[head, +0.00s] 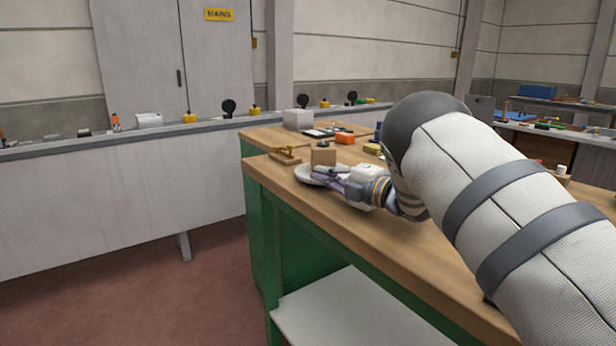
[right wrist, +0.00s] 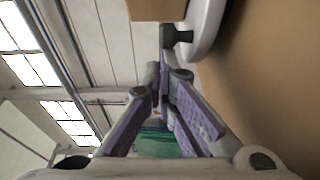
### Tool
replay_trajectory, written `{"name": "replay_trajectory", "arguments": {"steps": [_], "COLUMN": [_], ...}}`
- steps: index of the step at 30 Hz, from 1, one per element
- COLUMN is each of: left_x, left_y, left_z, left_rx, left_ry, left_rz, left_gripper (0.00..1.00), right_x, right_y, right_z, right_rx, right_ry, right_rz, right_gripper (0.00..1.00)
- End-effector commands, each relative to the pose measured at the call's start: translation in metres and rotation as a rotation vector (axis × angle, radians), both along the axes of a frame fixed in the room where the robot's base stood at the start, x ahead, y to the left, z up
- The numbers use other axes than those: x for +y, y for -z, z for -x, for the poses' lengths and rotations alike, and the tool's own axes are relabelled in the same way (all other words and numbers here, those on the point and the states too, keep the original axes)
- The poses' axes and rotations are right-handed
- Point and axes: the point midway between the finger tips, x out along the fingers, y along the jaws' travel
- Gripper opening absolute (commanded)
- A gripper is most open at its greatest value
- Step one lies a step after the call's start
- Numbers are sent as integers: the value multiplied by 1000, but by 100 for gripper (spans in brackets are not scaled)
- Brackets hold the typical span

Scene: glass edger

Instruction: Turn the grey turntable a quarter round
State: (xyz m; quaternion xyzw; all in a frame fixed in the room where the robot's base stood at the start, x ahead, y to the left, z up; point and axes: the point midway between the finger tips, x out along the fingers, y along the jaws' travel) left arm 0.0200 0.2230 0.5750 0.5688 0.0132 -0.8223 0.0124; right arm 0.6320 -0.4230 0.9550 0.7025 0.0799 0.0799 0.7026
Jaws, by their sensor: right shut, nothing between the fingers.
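The grey turntable (head: 304,174) is a pale round disc on the wooden bench, near its left front edge. A brown block (head: 323,156) stands on it. My right gripper (head: 328,174) is at the near side of the disc and hides part of it. In the right wrist view the disc (right wrist: 208,28) shows at the top, with a dark peg (right wrist: 178,38) at its rim and the block (right wrist: 157,9) beside it. The fingertips (right wrist: 163,75) are shut and empty, close to the peg; I cannot tell whether they touch it. My left gripper is not in view.
A wooden piece with a yellow top (head: 286,155) lies left of the turntable. An orange item (head: 345,139), a dark tray (head: 322,132) and a grey box (head: 298,119) are behind it. The bench top (head: 345,212) in front is bare.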

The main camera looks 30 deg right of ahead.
Motion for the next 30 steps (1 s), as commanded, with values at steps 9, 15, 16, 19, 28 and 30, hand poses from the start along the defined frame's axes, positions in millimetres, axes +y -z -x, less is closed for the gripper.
{"name": "replay_trajectory", "arguments": {"steps": [9, 15, 16, 19, 28, 30], "left_x": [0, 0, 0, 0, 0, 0], "left_y": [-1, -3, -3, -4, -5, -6], "left_z": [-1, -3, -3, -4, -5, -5], "left_rx": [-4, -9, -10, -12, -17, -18], "left_ry": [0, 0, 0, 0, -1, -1], "left_rz": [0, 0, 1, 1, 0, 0], "left_gripper": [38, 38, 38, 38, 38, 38], "right_x": [-15, -23, -23, -26, -33, -34], "right_y": [-1, -1, -1, -2, -1, -1], "right_z": [6, 10, 10, 11, 13, 13], "right_rx": [-2, -1, -1, -2, -2, -2], "right_ry": [-130, -127, -127, -127, -127, -127], "right_rz": [1, 0, 0, 1, 1, 1], "right_gripper": [0, 0, 0, 0, 0, 0]}}
